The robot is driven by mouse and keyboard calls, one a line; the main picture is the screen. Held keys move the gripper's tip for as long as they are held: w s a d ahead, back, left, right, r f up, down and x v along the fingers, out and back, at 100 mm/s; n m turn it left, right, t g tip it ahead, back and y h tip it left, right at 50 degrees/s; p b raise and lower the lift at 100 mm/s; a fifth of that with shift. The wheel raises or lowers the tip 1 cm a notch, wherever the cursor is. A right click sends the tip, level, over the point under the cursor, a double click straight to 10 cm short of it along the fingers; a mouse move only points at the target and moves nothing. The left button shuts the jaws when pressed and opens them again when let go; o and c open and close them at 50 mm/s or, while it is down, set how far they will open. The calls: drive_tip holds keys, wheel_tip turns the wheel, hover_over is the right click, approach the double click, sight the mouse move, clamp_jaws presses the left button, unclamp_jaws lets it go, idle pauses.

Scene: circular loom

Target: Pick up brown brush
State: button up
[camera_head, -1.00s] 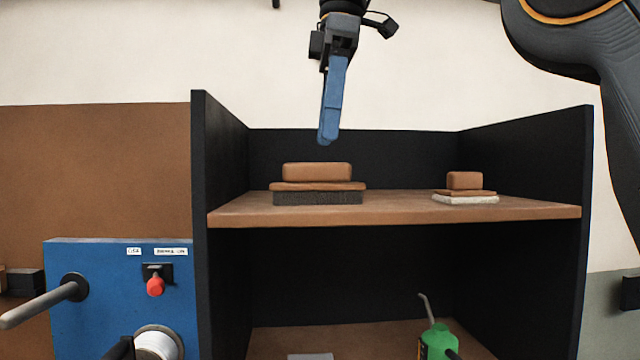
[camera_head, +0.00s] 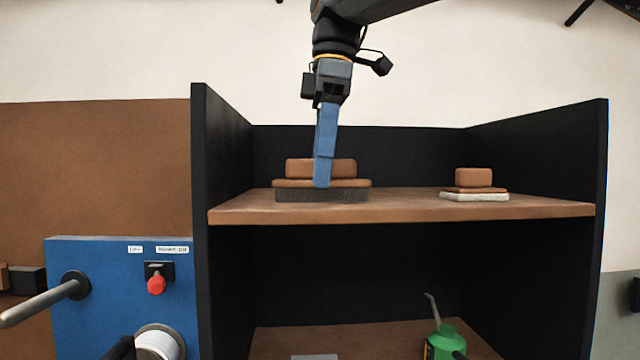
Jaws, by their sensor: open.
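Two brown-handled brushes lie on the upper wooden shelf. The larger one (camera_head: 348,183) is at the left, with a brown handle block on top and dark bristles underneath. The smaller one (camera_head: 474,180) is at the right, with a brown block on top and a white base. My gripper (camera_head: 323,180) is open and points down, with its blue fingers in front of or around the larger brush's handle. The near finger hides part of the handle and its tip reaches the brown plate. I cannot tell whether the fingers touch the brush.
Black side walls and a back panel (camera_head: 420,150) enclose the wooden shelf (camera_head: 400,210). A green oil can (camera_head: 443,340) stands on the lower shelf (camera_head: 275,340). A blue machine panel (camera_head: 110,270) with a red knob (camera_head: 157,285) is at the left. The shelf between the brushes is free.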

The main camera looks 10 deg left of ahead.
drive_tip(key=shift+c, duration=0.4)
drive_tip(key=c, duration=1.2)
drive_tip(key=shift+r, duration=0.15)
wheel_tip(320, 180, up, 8)
drive_tip(key=shift+f+p, duration=0.1)
drive_tip(key=shift+p, duration=0.35)
drive_tip(key=shift+r+p, duration=1)
drive_tip(key=shift+p, duration=0.2)
